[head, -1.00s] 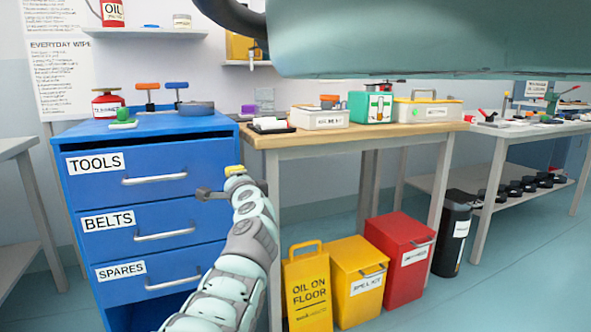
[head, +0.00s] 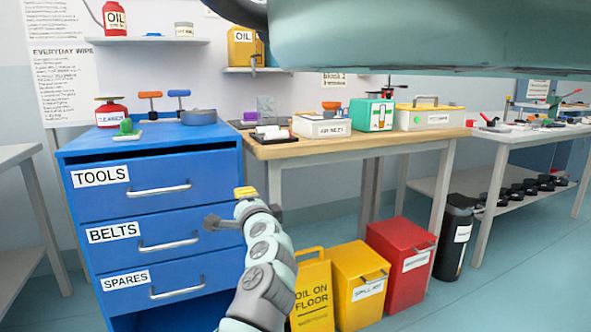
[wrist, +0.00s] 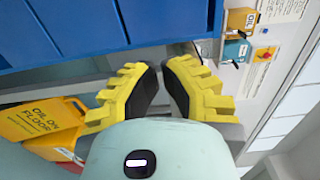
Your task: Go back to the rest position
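My gripper (head: 245,192) shows in the head view in front of the blue drawer cabinet (head: 205,212), near its right edge, with its yellow fingers pointing away. In the wrist view my gripper (wrist: 161,68) has its two yellow fingers with black pads apart. Nothing is between them. The arm rises from the bottom of the head view. The cabinet's drawers, labelled TOOLS, BELTS and SPARES, look shut.
A wooden-topped bench (head: 360,137) with boxes stands right of the cabinet. Below it are a yellow floor sign (head: 311,290), a yellow bin (head: 360,285), a red bin (head: 400,265) and a black bin (head: 453,240). Open floor lies at the right.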

